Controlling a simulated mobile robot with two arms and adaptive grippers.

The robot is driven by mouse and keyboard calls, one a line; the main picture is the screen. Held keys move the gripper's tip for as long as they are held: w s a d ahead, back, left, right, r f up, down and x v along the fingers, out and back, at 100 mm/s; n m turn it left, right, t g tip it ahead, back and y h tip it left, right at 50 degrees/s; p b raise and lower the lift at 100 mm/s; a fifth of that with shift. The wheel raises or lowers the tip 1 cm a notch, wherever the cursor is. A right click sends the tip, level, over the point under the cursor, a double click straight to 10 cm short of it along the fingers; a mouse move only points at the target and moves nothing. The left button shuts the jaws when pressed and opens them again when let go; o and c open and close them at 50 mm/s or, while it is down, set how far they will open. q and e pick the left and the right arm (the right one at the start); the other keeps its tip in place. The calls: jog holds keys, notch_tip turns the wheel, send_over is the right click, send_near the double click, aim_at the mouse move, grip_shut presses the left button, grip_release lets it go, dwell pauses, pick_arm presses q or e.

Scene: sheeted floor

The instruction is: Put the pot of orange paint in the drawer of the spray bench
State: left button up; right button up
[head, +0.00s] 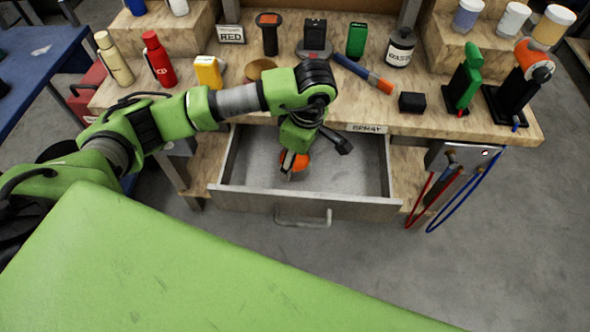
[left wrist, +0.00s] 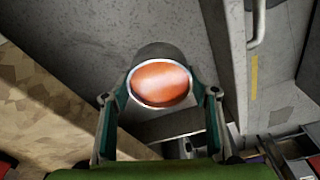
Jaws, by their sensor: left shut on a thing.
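The pot of orange paint (head: 302,161) shows as an orange patch under my left gripper (head: 296,152), over the open drawer (head: 350,172) of the spray bench. In the left wrist view the pot (left wrist: 161,84) is a grey cylinder with a round orange top and a pale rim. My left gripper (left wrist: 160,96) is shut on it, one finger on each side. The drawer is pulled out, with a grey interior and a handle in front; no other thing shows in it. Whether the pot touches the drawer floor I cannot tell. My right gripper is not in view.
The wooden bench top (head: 350,105) above the drawer carries bottles, tools and a black block (head: 412,102). A red flask (head: 158,60) stands at the left. Red and blue hoses (head: 445,200) hang right of the drawer. A blue table (head: 40,50) is at far left.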

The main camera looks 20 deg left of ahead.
aim_at(295, 165)
pick_arm(q)
jog(key=shift+w+f, duration=0.3)
jog(key=shift+w+a+f+b, duration=0.15)
jog(key=shift+w+f+b, duration=0.1)
jog(key=shift+f+b, duration=0.15)
notch_tip(295, 165, down, 3)
jog(key=shift+w+f+b, duration=0.1)
jog(key=shift+w+b, duration=0.05)
jog(key=shift+b, duration=0.65)
jog(key=shift+f, duration=0.15)
jog(key=o, duration=1.6)
jog(key=shift+o, duration=0.2)
